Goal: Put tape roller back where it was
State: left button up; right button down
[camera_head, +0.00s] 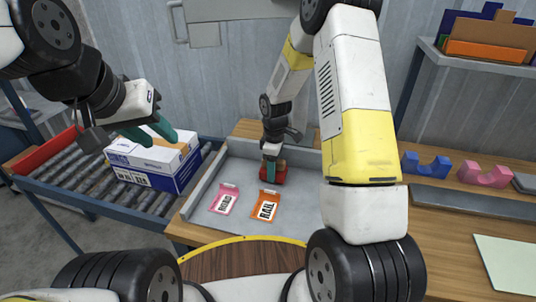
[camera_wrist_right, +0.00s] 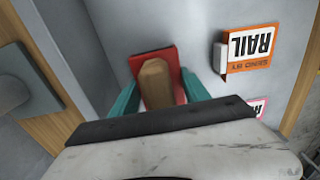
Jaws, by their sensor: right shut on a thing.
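The tape roller (camera_head: 274,175) has a red base and shows at the back of the grey tray in the head view. In the right wrist view the tape roller (camera_wrist_right: 168,62) shows its tan, rounded upper part between two teal fingers. My right gripper (camera_head: 270,172) points down and is shut on it; the gripper also shows in the wrist view (camera_wrist_right: 157,90). I cannot tell whether the roller touches the tray floor. My left gripper (camera_head: 161,139) is open and empty, above the white and blue box.
The grey tray (camera_head: 238,176) holds a pink ROAD card (camera_head: 224,201) and an orange RAIL card (camera_head: 265,206). A white and blue box (camera_head: 155,160) stands on the roller conveyor (camera_head: 62,174). Blue (camera_head: 425,166) and pink (camera_head: 486,176) cradles stand at right.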

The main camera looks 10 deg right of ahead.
jog(key=shift+f, duration=0.1)
jog(key=c, duration=0.5)
grip_release()
notch_tip(320, 180, up, 12)
jog(key=shift+r, duration=0.2)
jog(key=s+d+r+m+t, duration=0.1)
jog(key=s+r+m, duration=0.2)
jog(key=s+r, duration=0.3)
jog(key=s+d+r+m+t, duration=0.1)
jog(key=s+r+m+t, duration=0.2)
jog(key=r, duration=0.5)
jog(key=shift+s+d+r+m+t+y, duration=0.1)
jog(key=shift+s+r+m+t+y, duration=0.25)
jog(key=shift+s+r+m, duration=1.45)
jog(key=shift+s+d+r+m+t+y, duration=0.15)
jog(key=shift+s+m+t+y, duration=0.3)
jog(key=shift+s, duration=2.8)
jog(key=shift+s+d+r+m+t+y, duration=0.1)
jog(key=shift+s+r+m+t+y, duration=0.2)
jog(key=shift+s+r+m, duration=1.5)
jog(key=shift+s+f+n, duration=0.65)
jog(key=shift+s+f, duration=0.05)
jog(key=shift+f, duration=0.1)
